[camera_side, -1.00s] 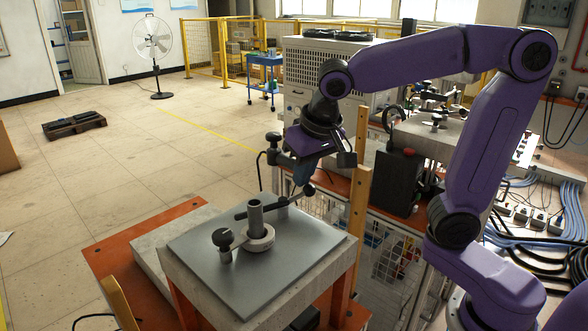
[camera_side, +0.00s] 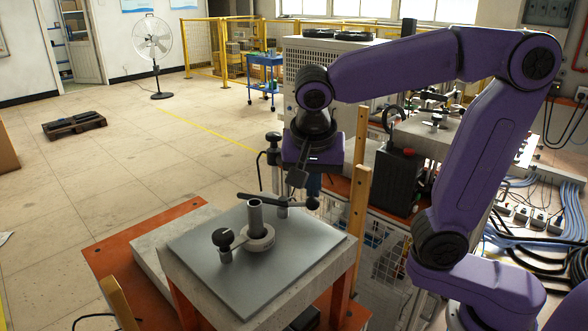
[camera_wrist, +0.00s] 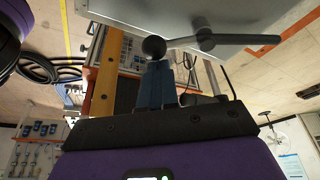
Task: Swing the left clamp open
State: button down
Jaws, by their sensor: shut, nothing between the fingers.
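A steel plate (camera_side: 215,277) carries an upright grey tube (camera_side: 255,216) in a pale ring (camera_side: 259,240). The far clamp's dark lever (camera_side: 262,199) lies nearly level behind the tube, crossing its post (camera_side: 283,208), with a black ball knob (camera_side: 312,203) at its right end. The near clamp (camera_side: 223,239), with a black knob, stands left of the tube, its arm reaching the ring. My gripper (camera_side: 314,188) is shut and empty just above the far clamp's ball. In the wrist view my blue fingers (camera_wrist: 156,66) reach the ball (camera_wrist: 154,47); I cannot tell whether they touch. The lever (camera_wrist: 240,39) extends right.
A wooden post (camera_side: 359,190) rises close to the right of my gripper. A black box (camera_side: 398,182) stands behind it. A dark upright stand (camera_side: 273,160) is just left of my wrist. Space above the plate's front is clear.

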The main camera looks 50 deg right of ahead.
jog(key=shift+s+a+m, duration=0.1)
jog(key=shift+a+m, duration=0.05)
jog(key=shift+m, duration=0.25)
dwell(0.3)
jog(key=shift+w+d+r, duration=0.1)
jog(key=shift+w+d, duration=0.2)
jog(key=shift+d, duration=0.1)
notch_tip(320, 180, up, 10)
jog(key=shift+s, duration=0.15)
jog(key=shift+a, duration=0.1)
dwell(1.0)
